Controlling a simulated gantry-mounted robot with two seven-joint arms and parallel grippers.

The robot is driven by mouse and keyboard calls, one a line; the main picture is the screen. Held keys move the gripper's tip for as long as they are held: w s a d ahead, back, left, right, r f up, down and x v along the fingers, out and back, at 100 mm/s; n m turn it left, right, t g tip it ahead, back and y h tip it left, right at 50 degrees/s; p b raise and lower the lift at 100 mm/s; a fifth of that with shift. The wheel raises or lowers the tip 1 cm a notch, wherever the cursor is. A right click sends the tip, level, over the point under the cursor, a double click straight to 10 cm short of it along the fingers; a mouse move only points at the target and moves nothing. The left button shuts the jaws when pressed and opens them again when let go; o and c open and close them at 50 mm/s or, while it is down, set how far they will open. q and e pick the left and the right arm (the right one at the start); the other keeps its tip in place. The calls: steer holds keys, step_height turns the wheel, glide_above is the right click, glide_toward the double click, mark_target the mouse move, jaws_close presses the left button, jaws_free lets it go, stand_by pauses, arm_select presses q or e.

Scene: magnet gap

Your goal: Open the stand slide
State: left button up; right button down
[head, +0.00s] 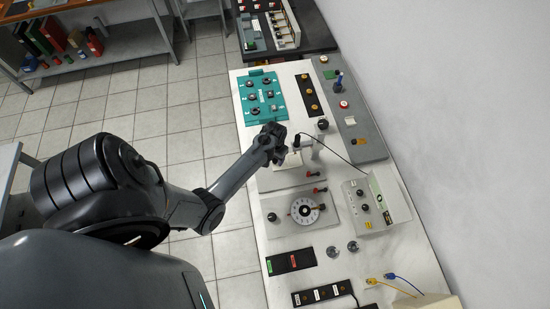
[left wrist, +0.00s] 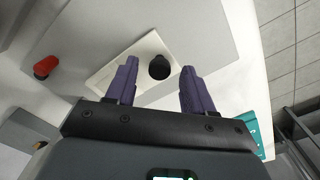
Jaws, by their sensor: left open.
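The stand slide appears as a pale plate (left wrist: 118,74) with a round black knob (left wrist: 160,67), set on a light grey base (left wrist: 190,30) in the left wrist view. In the head view the slide (head: 292,160) lies just right of my left gripper (head: 275,143), with its dark knob (head: 297,140) beside the wrist. My left gripper is open, and its two purple fingers (left wrist: 159,78) stand on either side of the knob with a gap on both sides. I cannot tell how far above the plate the fingertips are. My right gripper is not in view.
A red knob (left wrist: 45,66) sits on the same base, left of the slide. A teal board (head: 262,97) lies behind the stand and a dial box (head: 304,210) in front. A meter box (head: 366,206) and a thin black cable (head: 338,153) are to the right.

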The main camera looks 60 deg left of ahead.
arm_select(q)
steer(key=shift+f, duration=0.35)
jaws_close()
